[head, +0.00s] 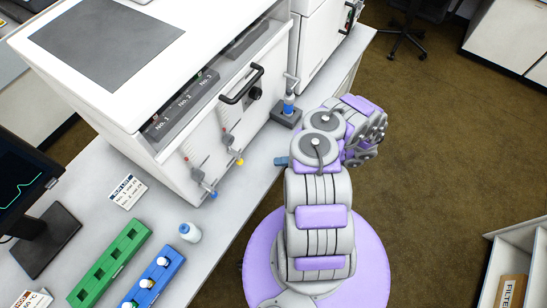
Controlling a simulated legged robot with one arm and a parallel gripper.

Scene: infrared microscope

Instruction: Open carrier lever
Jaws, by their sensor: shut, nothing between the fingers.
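The white microscope (120,80) stands on the bench at the upper left. Its front has a black bar handle (242,84) with a dark round knob (254,94) beneath it. Two small grey fittings hang lower on the front, one with a blue end (205,190) and one with a yellow end (238,160). I cannot tell which of these parts is the carrier lever. My arm is folded beside the bench's front edge. My gripper (375,135), at the right end of the arm, is shut and clear of the microscope; its fingertips are hard to make out.
A blue-capped vial (289,104) stands in a dark holder (287,117) by the machine. A green rack (112,262), a blue rack (155,280), a white bottle (190,232) and a monitor (20,190) occupy the bench's near left. Brown floor (440,150) is open at right.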

